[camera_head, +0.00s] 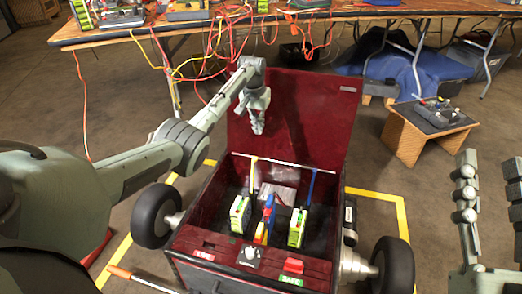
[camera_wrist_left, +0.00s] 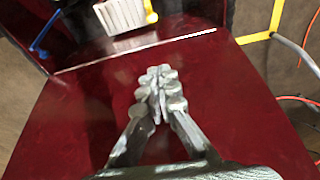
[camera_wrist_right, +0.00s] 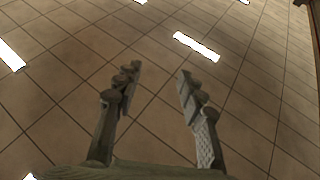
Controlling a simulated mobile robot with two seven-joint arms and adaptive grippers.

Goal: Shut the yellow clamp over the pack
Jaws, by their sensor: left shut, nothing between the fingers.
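The yellow clamp (camera_head: 252,176) stands upright at the back left inside the dark red box, at one end of a pale rod; it also shows at the top of the left wrist view (camera_wrist_left: 150,11). A green-and-white pack (camera_head: 240,214) stands in the box in front of it. My left gripper (camera_head: 257,128) is shut and empty, above the box's back edge before the raised lid, apart from the clamp. It also shows in the left wrist view (camera_wrist_left: 158,90). My right gripper (camera_head: 491,190) is open and empty, off to the right, away from the box.
A blue clamp (camera_head: 311,186) stands upright at the right, behind a second green pack (camera_head: 297,228). Red, blue and yellow connectors (camera_head: 267,215) sit between the packs. The open lid (camera_head: 292,120) rises behind the box. A cable-strewn bench (camera_head: 350,12) is farther back.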

